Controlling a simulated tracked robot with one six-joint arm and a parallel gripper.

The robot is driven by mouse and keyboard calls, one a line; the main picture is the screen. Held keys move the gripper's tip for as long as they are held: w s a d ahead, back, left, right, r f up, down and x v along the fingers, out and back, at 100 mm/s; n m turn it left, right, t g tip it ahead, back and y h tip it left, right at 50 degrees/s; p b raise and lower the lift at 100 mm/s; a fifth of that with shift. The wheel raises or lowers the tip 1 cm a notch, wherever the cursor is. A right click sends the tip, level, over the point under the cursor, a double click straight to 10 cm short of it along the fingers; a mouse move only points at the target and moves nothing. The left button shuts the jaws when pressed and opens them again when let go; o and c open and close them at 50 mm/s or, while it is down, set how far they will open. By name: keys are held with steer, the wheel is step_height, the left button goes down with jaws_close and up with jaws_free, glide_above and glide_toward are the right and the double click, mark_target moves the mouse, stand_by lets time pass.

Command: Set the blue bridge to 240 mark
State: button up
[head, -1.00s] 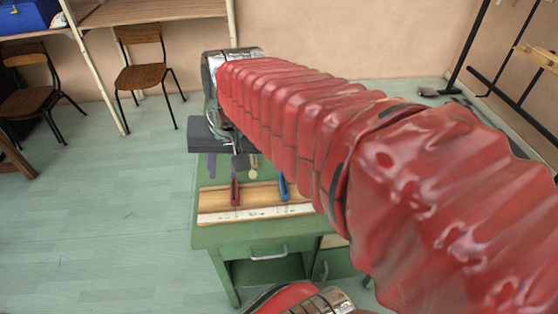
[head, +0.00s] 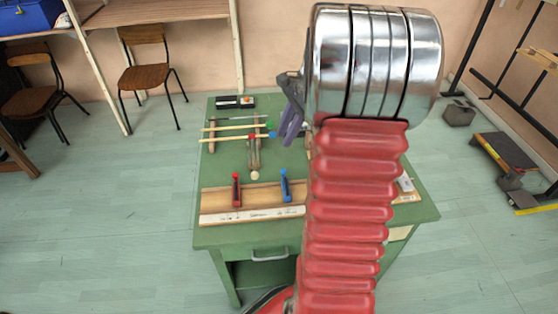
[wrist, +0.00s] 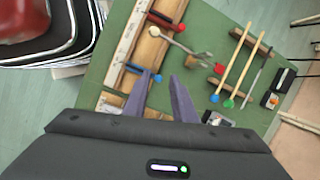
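The blue bridge (head: 285,187) stands on a wooden board (head: 262,193) at the front of the green table, right of a red bridge (head: 236,190). A pale scale strip (head: 250,215) runs along the board's front edge; its marks are too small to read. My gripper (head: 288,128) is in the air above the table, its purple fingers pointing down. In the wrist view my gripper (wrist: 160,76) is open and empty, fingers apart. There the blue bridge (wrist: 142,71) shows by the left fingertip, partly hidden, and the red bridge (wrist: 166,22) lies farther up.
Mallets with green and blue heads (head: 236,127) lie across wooden rests behind the board. A cream-headed beater (head: 254,175) lies near the board. A black box (head: 235,102) stands at the table's back edge. My arm hides much of the table's right side.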

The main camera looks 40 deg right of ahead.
mark_target(284, 169)
steer(key=s+d+f+m+y, duration=0.1)
steer(key=d+f+m, duration=0.2)
steer(key=d, duration=0.3)
steer(key=shift+d+f+m, duration=0.3)
steer(key=shift+f, duration=0.1)
steer(key=x, duration=1.3)
steer(key=shift+w+a+f, duration=0.1)
steer(key=shift+w+f, duration=0.15)
steer(key=shift+f, duration=0.1)
steer(key=shift+c, duration=0.5)
jaws_close()
